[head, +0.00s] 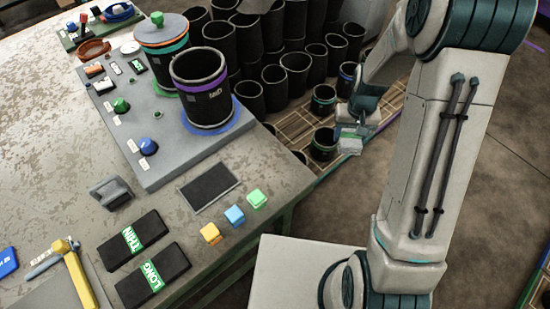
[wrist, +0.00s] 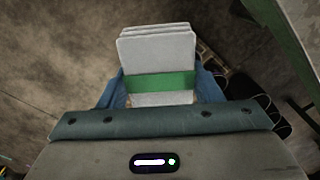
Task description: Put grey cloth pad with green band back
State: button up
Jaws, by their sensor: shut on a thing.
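The grey cloth pad (wrist: 157,52), a stack of light grey layers with a green band (wrist: 160,84) around it, is between the blue fingers of my gripper (wrist: 160,88) in the wrist view. My gripper is shut on it at the band, and the layers stick out beyond the fingers. In the head view my gripper (head: 352,130) and the small pad (head: 350,145) are right of the workbench, in front of the black sleeves. Their exact height above the floor is hard to tell. The pad's near end is hidden by my gripper.
Many black sleeves (head: 297,72) stand close together behind the bench, some with coloured rings. The worn workbench (head: 60,185) holds a grey panel with a purple-banded sleeve (head: 205,95), black THIN and LONG pads (head: 152,275), small coloured blocks (head: 235,215) and a dark flat mat (head: 210,187).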

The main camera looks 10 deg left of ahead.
jog(key=s+a+r+n+b, duration=0.5)
jog(key=s+a+r, duration=0.35)
jog(key=s, duration=0.25)
send_over(272, 170)
notch_tip(272, 170, down, 7)
jog(key=shift+p, duration=0.45)
jog(key=shift+f, duration=2.05)
jog(key=shift+f, duration=0.2)
jog(key=o, duration=0.9)
jog(key=shift+o, duration=0.2)
jog(key=shift+r, duration=0.15)
